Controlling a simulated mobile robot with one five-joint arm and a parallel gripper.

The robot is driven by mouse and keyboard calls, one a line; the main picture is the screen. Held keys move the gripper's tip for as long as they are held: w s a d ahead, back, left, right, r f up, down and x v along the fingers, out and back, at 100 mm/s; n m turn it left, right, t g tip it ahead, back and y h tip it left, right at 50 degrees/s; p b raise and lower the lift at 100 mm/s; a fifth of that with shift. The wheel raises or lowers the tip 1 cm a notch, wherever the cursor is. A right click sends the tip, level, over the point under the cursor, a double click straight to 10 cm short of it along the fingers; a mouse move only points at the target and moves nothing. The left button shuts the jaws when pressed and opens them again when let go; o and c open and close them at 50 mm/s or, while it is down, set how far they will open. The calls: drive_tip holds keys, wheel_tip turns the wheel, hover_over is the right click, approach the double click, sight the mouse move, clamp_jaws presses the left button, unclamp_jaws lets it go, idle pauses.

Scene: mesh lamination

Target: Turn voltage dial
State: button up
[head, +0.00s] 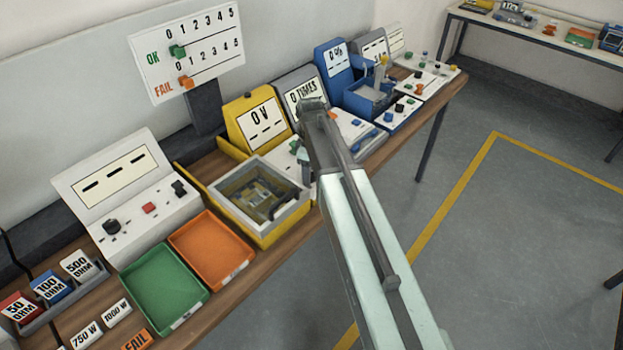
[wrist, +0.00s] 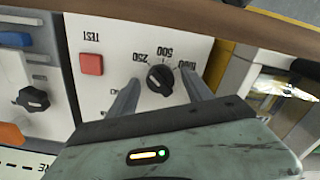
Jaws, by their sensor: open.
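The voltage dial (wrist: 160,79) is a black knob on a white panel, marked 250, 500 and 1000, upside down in the wrist view. Its pointer setting is too small to read surely. My gripper (wrist: 160,92) is open, with one finger on each side of the dial; I cannot tell whether either touches it. In the head view my gripper (head: 305,172) points down at the panel beside the yellow tester and hides the dial. The yellow display (head: 262,118) reads 0 V.
A red TEST button (wrist: 91,64) sits left of the dial in the wrist view. The yellow-framed box (head: 258,200) stands close to my gripper. Green (head: 165,288) and orange (head: 212,250) trays lie in front. Other instruments line the bench; the floor to the right is clear.

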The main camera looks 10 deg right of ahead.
drive_tip(key=shift+r, duration=0.1)
clamp_jaws()
drive_tip(key=shift+m, duration=0.3)
drive_tip(key=m, duration=0.4)
drive_tip(key=shift+m, duration=2.6)
